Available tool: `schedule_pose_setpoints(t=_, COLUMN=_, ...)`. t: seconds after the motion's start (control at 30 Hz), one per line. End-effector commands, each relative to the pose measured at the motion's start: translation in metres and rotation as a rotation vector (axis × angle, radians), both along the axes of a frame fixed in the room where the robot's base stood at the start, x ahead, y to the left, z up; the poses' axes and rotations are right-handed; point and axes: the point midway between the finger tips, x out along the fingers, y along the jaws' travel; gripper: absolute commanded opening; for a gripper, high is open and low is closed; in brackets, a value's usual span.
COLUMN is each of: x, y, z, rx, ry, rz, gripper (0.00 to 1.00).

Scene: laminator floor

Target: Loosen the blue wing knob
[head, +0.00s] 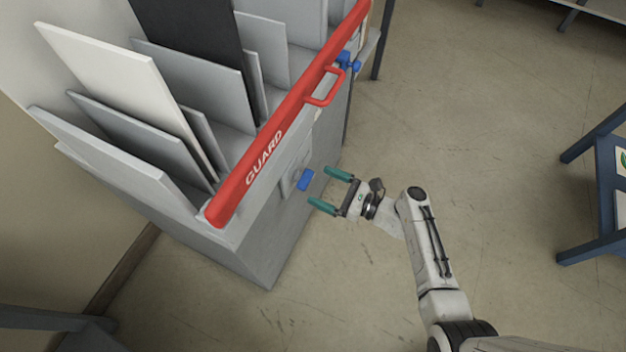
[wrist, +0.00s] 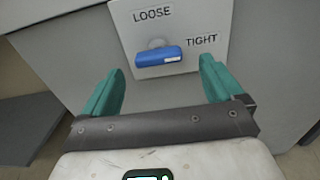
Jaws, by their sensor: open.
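The blue wing knob (head: 306,179) sits on the front of the grey machine, below the red guard bar. In the wrist view the blue wing knob (wrist: 158,57) lies nearly level on a pale plate (wrist: 205,17) marked LOOSE above it and TIGHT to its right. Its right end, with a white mark, points toward TIGHT. My gripper (head: 322,188) is open in front of the knob, its teal fingers apart. In the wrist view my gripper (wrist: 160,82) has one finger to each side and short of the knob, touching nothing.
A red guard bar (head: 290,115) marked GUARD runs along the machine's top edge, with a red handle. Another blue knob (head: 349,61) is at its far end. Grey and white panels stand on the machine (head: 215,275). A blue table (head: 590,185) is at right; floor between is clear.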

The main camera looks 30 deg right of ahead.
Motion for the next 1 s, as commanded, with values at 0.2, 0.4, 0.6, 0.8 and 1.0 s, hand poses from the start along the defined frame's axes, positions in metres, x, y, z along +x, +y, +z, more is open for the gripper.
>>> schedule_pose_setpoints(t=0.2, x=0.026, y=0.019, z=0.0, rx=0.0, ry=-0.001, rz=0.001, gripper=0.94)
schedule_pose_setpoints(t=0.4, x=0.034, y=0.025, z=0.0, rx=-0.001, ry=-0.001, rz=0.001, gripper=0.94)
schedule_pose_setpoints(t=0.6, x=0.034, y=0.025, z=0.0, rx=-0.002, ry=-0.001, rz=0.001, gripper=0.94)
schedule_pose_setpoints(t=0.8, x=0.034, y=0.025, z=0.0, rx=-0.002, ry=-0.001, rz=0.001, gripper=0.8)
schedule_pose_setpoints(t=1.0, x=0.034, y=0.025, z=0.0, rx=-0.002, ry=-0.001, rz=0.001, gripper=0.61)
